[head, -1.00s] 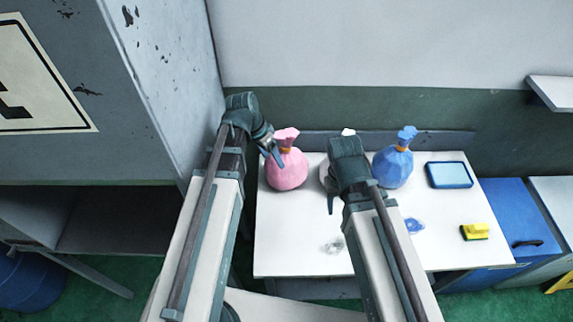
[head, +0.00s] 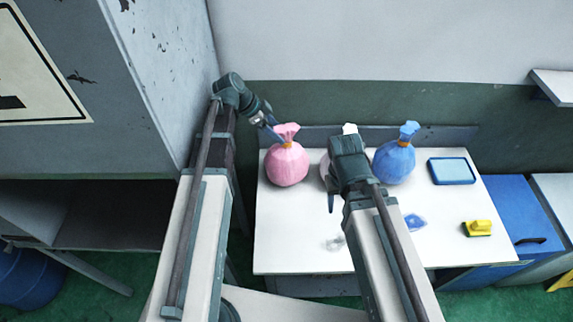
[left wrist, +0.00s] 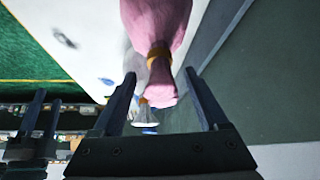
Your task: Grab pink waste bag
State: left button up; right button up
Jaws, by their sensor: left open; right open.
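The pink waste bag (head: 286,165) stands on the left part of the white table (head: 295,235), its neck tied with an orange band. My left gripper (head: 272,132) is at the bag's neck, up against its left side in the head view. In the left wrist view the pink bag (left wrist: 158,25) hangs in from the top, with its gathered neck and band between the spread fingers of my left gripper (left wrist: 165,100). The fingers are open and not closed on it. My right gripper (head: 331,200) is open over the table's middle, partly hidden by its own arm.
A blue bag (head: 394,162) stands right of my right arm, and a white bag (head: 349,129) is mostly hidden behind that arm. A blue-rimmed tray (head: 451,171) and a yellow sponge (head: 478,228) lie at the right. A grey cabinet wall (head: 165,70) rises close to my left arm.

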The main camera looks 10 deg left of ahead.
aim_at(287, 154)
pick_arm(q)
jog(key=shift+a+b+x, duration=0.15)
jog(key=shift+b+x, duration=0.9)
jog(key=shift+x, duration=0.2)
jog(key=shift+a+b+x, duration=0.1)
jog(key=shift+b+x, duration=0.95)
jog(key=shift+x, duration=0.15)
jog(key=shift+d+f, duration=0.2)
jog(key=shift+f, duration=0.2)
jog(key=shift+s+r, duration=0.1)
grip_shut()
